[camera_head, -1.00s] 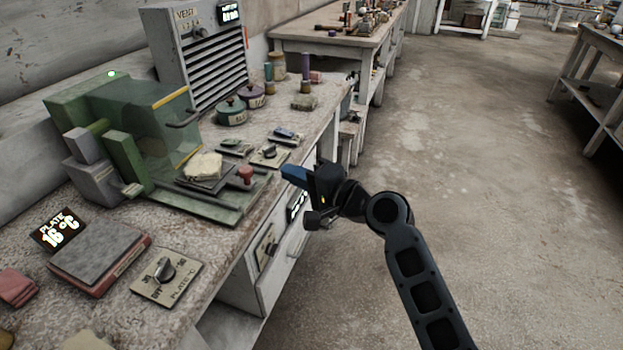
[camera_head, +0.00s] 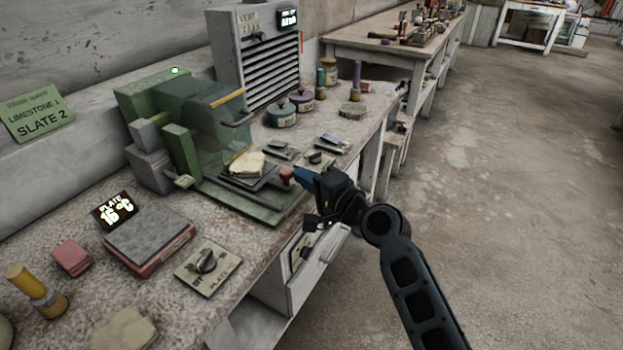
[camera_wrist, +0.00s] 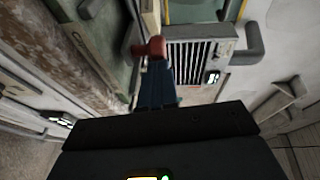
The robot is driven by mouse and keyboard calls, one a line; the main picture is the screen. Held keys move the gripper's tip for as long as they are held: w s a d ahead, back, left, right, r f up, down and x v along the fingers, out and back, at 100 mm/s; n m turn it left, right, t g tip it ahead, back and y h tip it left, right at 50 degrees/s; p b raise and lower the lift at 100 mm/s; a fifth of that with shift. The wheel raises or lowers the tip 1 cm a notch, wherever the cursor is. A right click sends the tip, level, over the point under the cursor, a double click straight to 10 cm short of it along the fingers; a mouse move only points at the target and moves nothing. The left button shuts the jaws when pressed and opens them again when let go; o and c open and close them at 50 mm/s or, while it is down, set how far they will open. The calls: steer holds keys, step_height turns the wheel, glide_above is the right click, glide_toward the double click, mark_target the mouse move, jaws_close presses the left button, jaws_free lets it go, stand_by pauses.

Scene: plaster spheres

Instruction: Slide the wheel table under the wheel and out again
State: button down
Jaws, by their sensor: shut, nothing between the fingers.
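The green grinding machine (camera_head: 180,135) stands on the bench with a clear greenish hood in front of its wheel housing. The wheel table (camera_head: 240,184) is a dark sliding plate on the machine's green base, in front of the hood. A pale stone slab (camera_head: 248,163) lies on it. A red knob (camera_head: 286,177) stands at the table's right end. My gripper (camera_head: 302,176) is shut and empty, its blue fingertips right beside the knob. In the wrist view the knob (camera_wrist: 153,47) shows just beyond the fingertips (camera_wrist: 152,68); I cannot tell whether they touch. The wheel itself is not clearly visible.
A vent unit (camera_head: 262,62) and lidded pots (camera_head: 281,115) stand behind the machine. A grey plate (camera_head: 150,240) and a dial (camera_head: 207,262) are at the front. A drawer (camera_head: 312,266) stands open below my gripper. Floor to the right is clear.

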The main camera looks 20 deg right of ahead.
mark_target(263, 174)
steer(key=w+a, duration=0.4)
steer(key=w, duration=0.1)
steer(key=w+a, duration=0.2)
steer(key=w, duration=0.1)
steer(key=shift+w, duration=0.25)
steer(key=shift+w+a, duration=0.25)
steer(key=shift+a+r, duration=0.15)
steer(key=shift+r, duration=0.1)
